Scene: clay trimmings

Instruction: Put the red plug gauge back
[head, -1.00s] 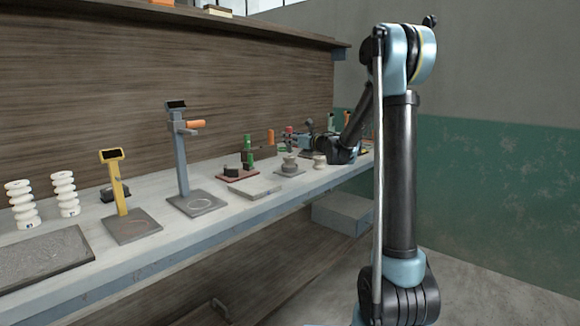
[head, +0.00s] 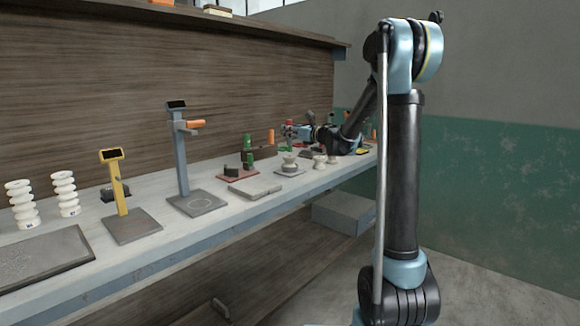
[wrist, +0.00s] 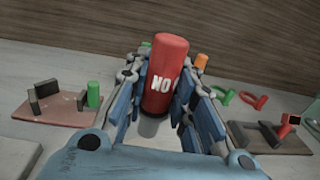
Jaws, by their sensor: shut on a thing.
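The red plug gauge (wrist: 166,78), a red cylinder with white "NO" lettering, stands roughly upright between the fingers of my gripper (wrist: 160,112) in the wrist view. The gripper is shut on it; its lower part is partly hidden by the fingers. In the head view the red gauge (head: 289,123) is small, at the tip of my gripper (head: 291,133), over the far part of the bench. A reddish-brown board (wrist: 62,118) with dark blocks and a green plug (wrist: 93,93) lies to the left. A dark board (wrist: 270,140) with dark blocks lies to the right.
An orange cylinder (wrist: 201,61) and green and red ring-shaped pieces (wrist: 252,100) are behind the gripper. In the head view, small pale pots (head: 320,162) stand near the bench's front edge. A grey stand (head: 184,160) and a yellow stand (head: 120,185) are to the left.

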